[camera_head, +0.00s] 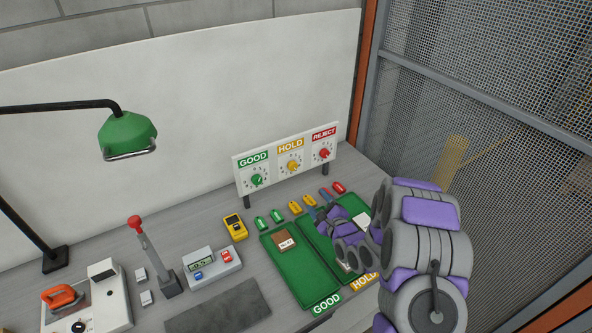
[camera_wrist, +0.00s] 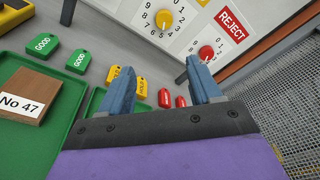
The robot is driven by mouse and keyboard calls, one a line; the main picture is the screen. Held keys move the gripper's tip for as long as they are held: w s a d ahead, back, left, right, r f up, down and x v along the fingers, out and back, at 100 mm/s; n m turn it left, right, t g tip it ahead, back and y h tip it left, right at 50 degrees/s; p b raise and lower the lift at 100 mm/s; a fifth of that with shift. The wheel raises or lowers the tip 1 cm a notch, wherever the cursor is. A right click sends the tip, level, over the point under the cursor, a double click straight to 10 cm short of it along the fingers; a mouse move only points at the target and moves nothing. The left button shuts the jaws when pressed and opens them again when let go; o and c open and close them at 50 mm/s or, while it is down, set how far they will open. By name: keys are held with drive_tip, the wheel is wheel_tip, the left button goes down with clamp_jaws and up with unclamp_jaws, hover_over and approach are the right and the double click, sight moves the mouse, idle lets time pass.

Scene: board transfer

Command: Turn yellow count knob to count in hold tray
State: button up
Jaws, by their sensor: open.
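The yellow count knob (camera_head: 292,166) sits under the HOLD label on the white count panel, between a green and a red knob. It also shows in the wrist view (camera_wrist: 164,19), with printed numbers around it. My gripper (camera_wrist: 163,85) is open and empty, its blue fingers spread apart. It hovers over the trays in front of the panel, short of the knob. The green hold tray (camera_head: 318,242) is largely hidden by my arm, so I cannot tell its full contents. A pale piece (camera_head: 346,266) shows partly below my wrist.
Green tags (camera_head: 277,215), yellow tags (camera_head: 295,207) and red tags (camera_wrist: 164,98) lie before the panel. The good tray (camera_head: 300,279) holds a brown No 47 board (camera_head: 284,240). A lamp (camera_head: 128,135), lever (camera_head: 150,255) and meter (camera_head: 212,265) stand left; mesh fencing (camera_head: 470,120) is right.

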drive_tip(key=m+t, duration=0.1)
drive_tip(key=m, duration=0.1)
approach(294, 168)
drive_tip(key=x, duration=0.8)
drive_tip(key=shift+b, duration=0.35)
drive_tip(key=c, duration=1)
